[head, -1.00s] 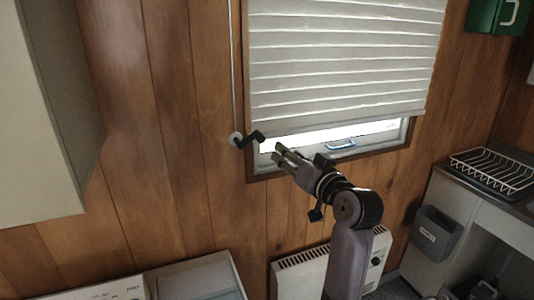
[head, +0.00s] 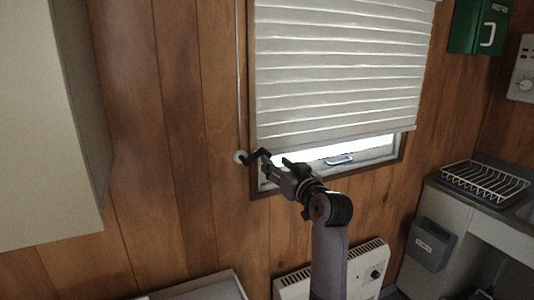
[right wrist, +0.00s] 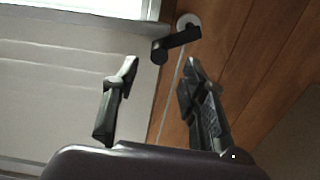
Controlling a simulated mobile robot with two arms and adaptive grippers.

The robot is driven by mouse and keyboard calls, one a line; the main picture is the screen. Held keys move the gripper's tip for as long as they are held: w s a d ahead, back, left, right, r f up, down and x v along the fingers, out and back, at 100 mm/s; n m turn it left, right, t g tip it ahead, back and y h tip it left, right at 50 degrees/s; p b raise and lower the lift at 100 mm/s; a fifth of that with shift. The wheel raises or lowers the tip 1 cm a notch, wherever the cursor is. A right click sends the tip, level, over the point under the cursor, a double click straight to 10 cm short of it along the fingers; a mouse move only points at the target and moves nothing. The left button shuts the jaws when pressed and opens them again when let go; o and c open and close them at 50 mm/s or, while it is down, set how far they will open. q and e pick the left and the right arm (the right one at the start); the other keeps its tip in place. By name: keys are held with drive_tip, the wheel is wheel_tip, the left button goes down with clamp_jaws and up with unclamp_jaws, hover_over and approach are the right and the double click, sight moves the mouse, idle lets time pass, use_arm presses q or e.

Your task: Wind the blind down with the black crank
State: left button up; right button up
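The black crank (head: 257,156) sits on a round white mount (head: 240,156) on the wood wall, left of the window. The pale slatted blind (head: 335,75) covers most of the window, with a bright gap under its bottom edge. My right gripper (head: 270,165) is at the crank's handle end in the head view and partly overlaps it there. In the right wrist view, my right gripper (right wrist: 161,68) is open and the crank (right wrist: 180,41) lies just beyond the fingertips, its handle end roughly between them. My left gripper is not in view.
A pale cabinet (head: 50,130) juts out at the left. A white heater (head: 365,272) stands below the window. A wire dish rack (head: 484,181) and grey bin (head: 431,245) are at the right.

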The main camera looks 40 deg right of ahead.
sight(254, 157)
drive_tip(key=p+x, duration=0.1)
drive_tip(key=x, duration=0.5)
drive_tip(key=shift+w+d, duration=0.1)
drive_tip(key=shift+w, duration=0.3)
drive_tip(key=shift+c, duration=0.6)
clamp_jaws()
